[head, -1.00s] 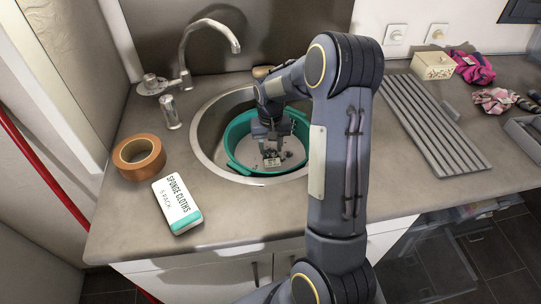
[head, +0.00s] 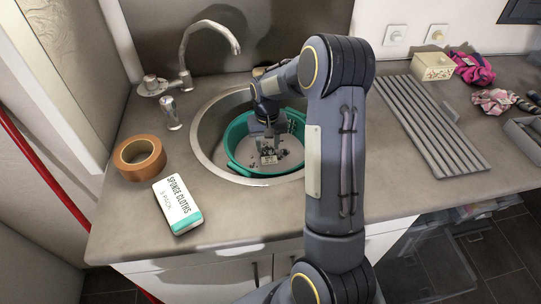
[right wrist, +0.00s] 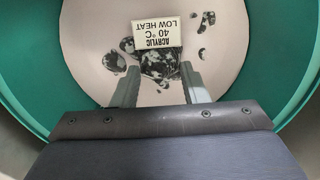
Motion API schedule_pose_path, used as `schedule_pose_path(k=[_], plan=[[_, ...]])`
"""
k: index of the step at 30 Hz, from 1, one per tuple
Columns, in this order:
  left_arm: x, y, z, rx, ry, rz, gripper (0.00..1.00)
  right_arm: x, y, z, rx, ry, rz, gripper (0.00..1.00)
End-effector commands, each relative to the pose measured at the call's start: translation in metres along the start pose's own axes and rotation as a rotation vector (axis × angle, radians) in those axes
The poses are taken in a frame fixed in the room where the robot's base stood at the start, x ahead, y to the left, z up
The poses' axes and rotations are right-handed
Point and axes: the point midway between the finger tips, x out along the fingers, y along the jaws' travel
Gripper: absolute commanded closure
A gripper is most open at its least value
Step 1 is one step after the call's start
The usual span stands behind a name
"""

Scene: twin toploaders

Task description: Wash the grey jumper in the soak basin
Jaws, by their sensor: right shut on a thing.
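The teal soak basin (head: 232,158) sits inside the round metal sink and holds cloudy, pale liquid (right wrist: 95,30). The grey jumper (right wrist: 160,62) shows as black-and-grey patterned patches breaking the surface, the rest hidden below. Its white label (right wrist: 157,33) reads "ACRYLIC 40 °C LOW HEAT" and faces up. My right gripper (head: 267,154) reaches down into the basin. It is shut on the jumper, with the fingers (right wrist: 159,88) on either side of a bunched patch in the right wrist view. My left gripper is not in view.
A tap (head: 184,70) stands behind the sink (head: 206,150). A tape roll (head: 124,164) and sponge cloth pack (head: 178,204) lie to the left. A ridged drainer (head: 430,125), a small box (head: 433,66) and pink cloths (head: 474,69) lie to the right.

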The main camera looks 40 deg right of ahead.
Motion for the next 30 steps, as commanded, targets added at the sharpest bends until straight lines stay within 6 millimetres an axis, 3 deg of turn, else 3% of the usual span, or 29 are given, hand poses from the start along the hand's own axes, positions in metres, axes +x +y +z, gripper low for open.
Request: schedule_pose_path(k=[8,20,30], plan=[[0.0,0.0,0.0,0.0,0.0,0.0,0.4,-0.004,0.007,0.012,0.0,0.0,0.0,1.0],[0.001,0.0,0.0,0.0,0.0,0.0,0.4,0.002,0.018,-0.005,0.0,0.0,0.0,1.0],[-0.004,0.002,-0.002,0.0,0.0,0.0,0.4,-0.003,0.001,-0.005,-0.002,-0.001,0.0,1.0]])
